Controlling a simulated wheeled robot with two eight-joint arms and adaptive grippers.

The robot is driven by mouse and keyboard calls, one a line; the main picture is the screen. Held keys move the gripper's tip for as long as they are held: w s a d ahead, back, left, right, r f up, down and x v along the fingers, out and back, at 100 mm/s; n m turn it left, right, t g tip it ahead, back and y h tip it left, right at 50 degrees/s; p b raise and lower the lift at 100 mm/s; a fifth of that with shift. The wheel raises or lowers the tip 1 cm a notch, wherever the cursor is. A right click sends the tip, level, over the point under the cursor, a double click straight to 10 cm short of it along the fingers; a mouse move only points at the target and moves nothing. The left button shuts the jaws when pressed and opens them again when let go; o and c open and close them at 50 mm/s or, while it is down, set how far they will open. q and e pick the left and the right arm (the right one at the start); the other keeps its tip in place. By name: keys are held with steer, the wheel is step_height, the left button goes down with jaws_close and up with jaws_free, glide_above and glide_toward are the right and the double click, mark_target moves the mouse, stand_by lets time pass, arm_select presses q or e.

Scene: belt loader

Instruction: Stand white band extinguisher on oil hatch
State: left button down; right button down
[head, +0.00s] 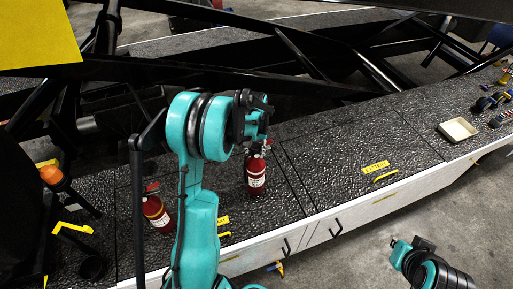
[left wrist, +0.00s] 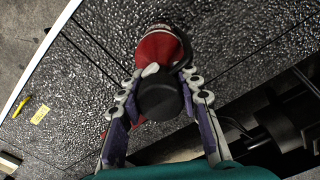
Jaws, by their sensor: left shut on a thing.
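A red extinguisher with a white band (head: 256,181) hangs upright below my left gripper (head: 257,147) over the black textured deck. My left gripper is shut on its top. In the left wrist view the fingers close around the black head of the white band extinguisher (left wrist: 157,52). I cannot tell whether its base touches the deck. A second red extinguisher (head: 156,212) stands at left, partly behind my arm. One hatch label (head: 376,166) lies right of the held extinguisher, another label (head: 222,221) nearer; their lettering is too small to read. My right gripper is not visible.
Yellow handles (head: 385,176) lie beside the labels. A cream tray (head: 458,130) and several small items (head: 487,103) are on the deck at right. An orange-topped item (head: 51,174) stands at far left. Black beams (head: 230,80) run behind the deck.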

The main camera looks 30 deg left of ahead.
arm_select(q)
steer(key=shift+w+f, duration=0.1)
steer(key=shift+f, duration=0.55)
steer(key=shift+f, duration=0.1)
steer(key=c, duration=1.1)
jaws_free()
steer(key=shift+o, duration=0.2)
